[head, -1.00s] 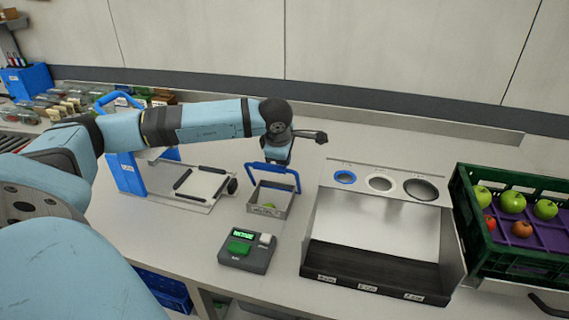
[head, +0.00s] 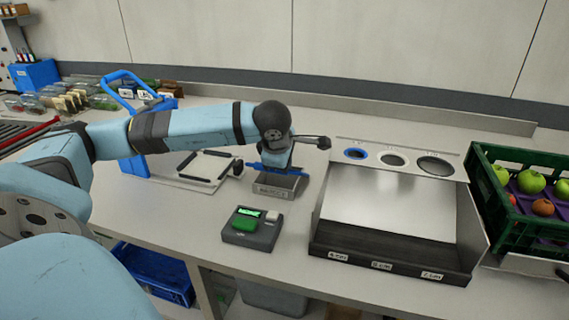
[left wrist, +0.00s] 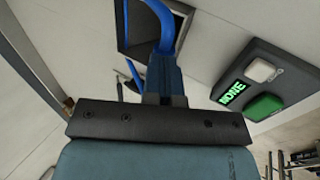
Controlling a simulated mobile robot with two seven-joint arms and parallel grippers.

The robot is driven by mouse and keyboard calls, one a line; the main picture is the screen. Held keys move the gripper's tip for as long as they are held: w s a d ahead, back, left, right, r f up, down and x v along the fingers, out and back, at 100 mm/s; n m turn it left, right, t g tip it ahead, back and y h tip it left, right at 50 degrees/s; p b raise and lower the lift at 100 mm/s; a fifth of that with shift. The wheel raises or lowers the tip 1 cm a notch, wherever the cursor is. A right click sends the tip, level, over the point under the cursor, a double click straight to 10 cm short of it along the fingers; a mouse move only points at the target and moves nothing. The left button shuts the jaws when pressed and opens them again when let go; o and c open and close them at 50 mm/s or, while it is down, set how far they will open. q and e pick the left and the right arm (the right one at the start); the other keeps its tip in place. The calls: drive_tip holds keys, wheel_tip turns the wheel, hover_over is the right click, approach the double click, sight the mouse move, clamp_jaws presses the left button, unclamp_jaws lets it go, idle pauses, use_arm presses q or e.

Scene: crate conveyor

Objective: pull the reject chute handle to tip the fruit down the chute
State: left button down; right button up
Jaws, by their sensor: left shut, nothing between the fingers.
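The reject chute (head: 277,191) is a small grey metal box with a label on its front, standing on the bench in the middle of the head view. Its blue handle (head: 254,166) is low at the box's top, partly hidden by my left gripper (head: 276,168). The left gripper is shut with nothing between its fingers, pointing down at the handle. In the left wrist view the handle (left wrist: 165,20) is a blue bar beside the fingers, over a dark opening (left wrist: 127,40). I cannot tell whether they touch. No fruit shows in the chute. My right gripper is out of view.
A control box (head: 251,229) with a green button and lit display stands in front of the chute. A sizing tray (head: 385,205) with three holes is to the right, then a green crate (head: 490,220) of fruit. A scale-like plate (head: 205,168) is to the left.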

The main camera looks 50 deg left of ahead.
use_arm(q)
drive_tip(key=shift+s+d+f+b, duration=0.25)
drive_tip(key=shift+s+f+b, duration=0.2)
drive_tip(key=shift+f+b, duration=0.3)
drive_tip(key=shift+s+d+f+b, duration=0.2)
drive_tip(key=shift+s+f+b, duration=0.2)
drive_tip(key=shift+f+b, duration=0.35)
drive_tip(key=shift+s, duration=0.1)
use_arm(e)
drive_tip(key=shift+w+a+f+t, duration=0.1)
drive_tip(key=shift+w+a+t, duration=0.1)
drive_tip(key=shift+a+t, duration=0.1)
use_arm(q)
drive_tip(key=shift+d+f, duration=0.1)
drive_tip(key=shift+f, duration=0.05)
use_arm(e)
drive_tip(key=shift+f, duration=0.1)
